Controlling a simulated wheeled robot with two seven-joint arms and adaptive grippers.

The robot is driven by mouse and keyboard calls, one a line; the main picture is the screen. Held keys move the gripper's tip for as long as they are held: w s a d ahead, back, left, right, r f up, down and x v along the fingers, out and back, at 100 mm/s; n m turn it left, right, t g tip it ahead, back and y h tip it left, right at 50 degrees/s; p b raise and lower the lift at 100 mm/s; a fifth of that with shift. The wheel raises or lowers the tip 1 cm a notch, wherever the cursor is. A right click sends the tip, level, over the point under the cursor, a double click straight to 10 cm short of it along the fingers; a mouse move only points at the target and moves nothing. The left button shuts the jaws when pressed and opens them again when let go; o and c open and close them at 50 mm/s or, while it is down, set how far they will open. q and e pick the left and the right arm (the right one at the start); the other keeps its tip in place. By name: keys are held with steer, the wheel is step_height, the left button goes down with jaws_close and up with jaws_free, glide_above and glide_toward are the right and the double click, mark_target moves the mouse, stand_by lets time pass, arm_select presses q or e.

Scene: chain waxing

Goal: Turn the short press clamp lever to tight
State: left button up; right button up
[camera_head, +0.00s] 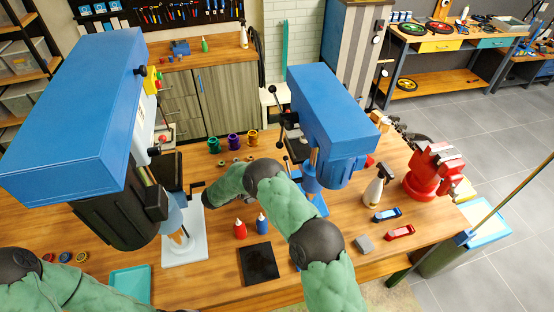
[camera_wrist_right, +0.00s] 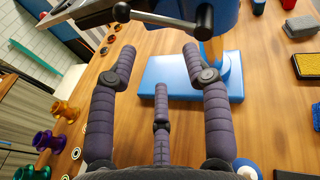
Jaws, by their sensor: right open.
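The shorter blue press (camera_head: 325,105) stands at the middle of the bench, with black-knobbed lever arms on its left side. In the right wrist view, a silver lever bar (camera_wrist_right: 163,20) with black ends crosses at the top, beside the blue press body (camera_wrist_right: 225,15) and above its blue base (camera_wrist_right: 192,75). I cannot tell which lever is the clamp's or its setting. My right gripper (camera_wrist_right: 155,65) is open and empty. Its fingers spread below the bar, apart from it. In the head view the right hand is hidden; my left gripper is out of view.
A taller blue and black press (camera_head: 75,110) on a white base (camera_head: 187,250) stands at the left. Colored spools (camera_head: 233,141) sit behind my right arm. A red bottle (camera_head: 240,229), a blue bottle (camera_head: 262,222) and a black pad (camera_head: 259,264) lie in front. A red vise (camera_head: 432,172) is at right.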

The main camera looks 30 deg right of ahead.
steer(key=w+d+r+h, duration=0.2)
steer(key=w+d+r, duration=0.1)
steer(key=d, duration=0.3)
steer(key=shift+d+p, duration=0.35)
steer(key=shift+w, duration=0.15)
steer(key=shift+f, duration=0.1)
jaws_close()
